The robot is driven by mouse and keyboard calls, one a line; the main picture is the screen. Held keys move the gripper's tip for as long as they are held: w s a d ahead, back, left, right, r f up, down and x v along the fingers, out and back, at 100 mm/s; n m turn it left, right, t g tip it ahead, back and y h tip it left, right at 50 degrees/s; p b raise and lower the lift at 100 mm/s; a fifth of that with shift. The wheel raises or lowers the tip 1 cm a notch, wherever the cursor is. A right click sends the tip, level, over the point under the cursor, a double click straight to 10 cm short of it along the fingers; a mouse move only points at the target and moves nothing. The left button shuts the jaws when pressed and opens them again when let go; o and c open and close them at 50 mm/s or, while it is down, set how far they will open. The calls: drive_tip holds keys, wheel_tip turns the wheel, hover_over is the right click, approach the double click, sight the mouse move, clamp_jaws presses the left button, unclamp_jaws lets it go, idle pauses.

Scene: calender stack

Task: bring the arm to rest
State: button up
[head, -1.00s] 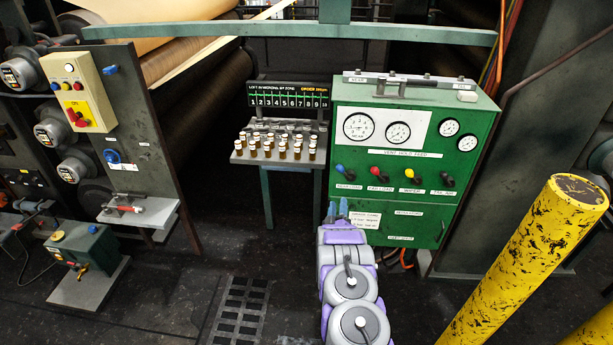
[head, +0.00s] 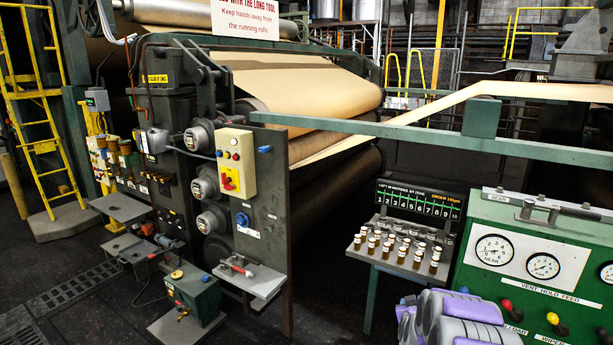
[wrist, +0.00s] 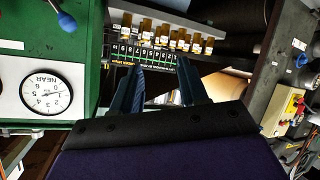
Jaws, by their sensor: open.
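My gripper shows in the wrist view (wrist: 158,88) as two dark blue-green fingers spread apart, with nothing between them. Beyond the fingertips are the brown vials with white caps (wrist: 170,38) and the numbered black display (wrist: 150,55), which appear upside down. In the head view my folded purple and grey arm is at the bottom, in front of the vial table (head: 385,264) and left of the green gauge cabinet (head: 545,235). The fingers are not clearly visible in the head view.
The green cabinet with levers stands close to my arm on the right. A control post with a yellow switch box (head: 237,162) stands left of centre. A green box on a plate (head: 193,300) is on the floor. Paper rolls (head: 300,90) run behind. A yellow ladder (head: 35,110) is far left.

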drive_tip(key=s+a+r+g+y, duration=0.2)
drive_tip(key=s+a+r+g, duration=0.25)
drive_tip(key=s+a, duration=0.55)
drive_tip(key=s+a+r+g+y, duration=0.25)
drive_tip(key=s+a+r, duration=0.35)
drive_tip(key=s, duration=0.7)
drive_tip(key=s+a+r+g, duration=0.1)
drive_tip(key=s+r+g, duration=0.1)
drive_tip(key=s, duration=1.5)
drive_tip(key=s+a+r+g, duration=0.2)
drive_tip(key=s+g, duration=0.3)
drive_tip(key=s, duration=1.2)
drive_tip(key=shift+s+r+m+b, duration=0.25)
drive_tip(key=shift+m+b, duration=0.15)
drive_tip(key=shift+d+h, duration=0.15)
drive_tip(key=shift+h, duration=0.1)
